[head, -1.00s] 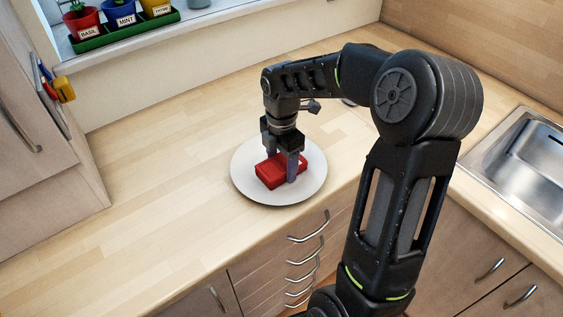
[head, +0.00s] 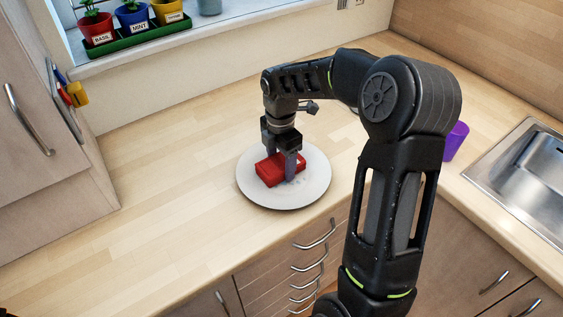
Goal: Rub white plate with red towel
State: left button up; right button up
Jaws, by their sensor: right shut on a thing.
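The white plate (head: 312,187) lies flat on the wooden counter, close to its front edge. The red towel (head: 268,172) is a folded block on the plate, a little left of the plate's middle. My right gripper (head: 283,168) points down over the plate, with its fingers around the towel, shut on it. The towel appears to touch the plate's surface. The fingers hide part of the towel. My left gripper is not in view.
A purple cup (head: 455,140) stands behind my right arm, beside the metal sink (head: 520,165). Potted herbs in a green tray (head: 140,40) are on the windowsill. A yellow holder (head: 76,94) hangs at the left cabinet. The counter left of the plate is clear.

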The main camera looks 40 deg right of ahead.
aim_at(281, 162)
jog(key=shift+r+p, duration=2.25)
jog(key=shift+r, duration=0.8)
jog(key=shift+r+p, duration=0.65)
jog(key=shift+r, duration=0.8)
